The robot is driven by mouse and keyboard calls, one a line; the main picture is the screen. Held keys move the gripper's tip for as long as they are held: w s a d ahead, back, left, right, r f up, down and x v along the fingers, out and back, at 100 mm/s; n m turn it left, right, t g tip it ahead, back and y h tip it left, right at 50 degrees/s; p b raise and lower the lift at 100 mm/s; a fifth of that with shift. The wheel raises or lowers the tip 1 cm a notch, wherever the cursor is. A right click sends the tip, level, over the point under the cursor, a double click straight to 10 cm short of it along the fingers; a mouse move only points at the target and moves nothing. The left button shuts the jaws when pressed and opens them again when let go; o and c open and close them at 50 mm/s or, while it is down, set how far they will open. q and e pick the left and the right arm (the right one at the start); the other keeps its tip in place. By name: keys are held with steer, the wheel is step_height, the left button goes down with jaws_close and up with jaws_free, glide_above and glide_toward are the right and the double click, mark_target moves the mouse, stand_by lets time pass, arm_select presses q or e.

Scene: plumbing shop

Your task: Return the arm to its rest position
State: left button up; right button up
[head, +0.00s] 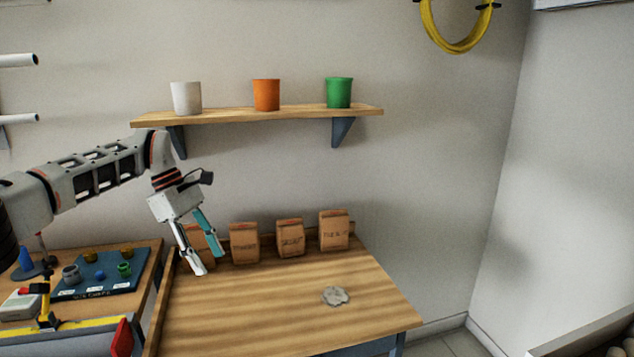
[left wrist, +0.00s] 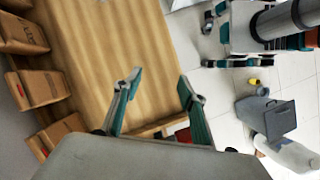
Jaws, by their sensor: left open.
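My left gripper (head: 211,245) is open and empty in the head view. It hangs above the left part of the wooden table, in front of the leftmost paper bag, and partly hides that bag. In the left wrist view its two teal-backed fingers (left wrist: 157,92) are spread apart with only the table top and floor behind them. My left arm (head: 95,172) reaches in from the left, bent downward at the wrist. My right gripper does not show in the head view.
The wooden table (head: 290,315) bears several brown paper bags (head: 290,240) along its back and a grey flat lump (head: 335,296). A shelf (head: 225,117) above holds white, orange and green cups. A blue board (head: 100,281) with small parts lies at left. The table's front is mostly clear.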

arm_select(q)
steer(key=s+d+f+n+g+h, duration=0.1)
steer(key=s+d+f+h, duration=0.25)
steer(key=d+f, duration=0.5)
steer(key=s+d+f+g+h, duration=0.15)
steer(key=s+d+f, duration=0.4)
steer(key=d, duration=0.65)
steer(key=s+d+f+n+t+h, duration=0.1)
steer(key=s+d+n+t+h, duration=0.3)
steer(key=d+n, duration=0.35)
steer(key=s+d+n+t+h, duration=0.2)
steer(key=s+d+n+h, duration=0.35)
steer(key=d+n, duration=0.2)
steer(key=s+a+f+n+t+y, duration=0.1)
steer(key=a+f+n+t+y, duration=0.5)
steer(key=n, duration=0.7)
steer(key=a+f+n+t+y, duration=0.4)
steer(key=a+f+n+t, duration=0.4)
steer(key=n, duration=0.5)
steer(key=s+a+f+n+g+y, duration=0.5)
steer(key=s+a+f+n, duration=0.5)
steer(key=s+a, duration=0.5)
steer(key=shift+s+a+f+n+g+y, duration=0.35)
steer(key=shift+a+f+y, duration=0.25)
steer(key=shift+f, duration=0.1)
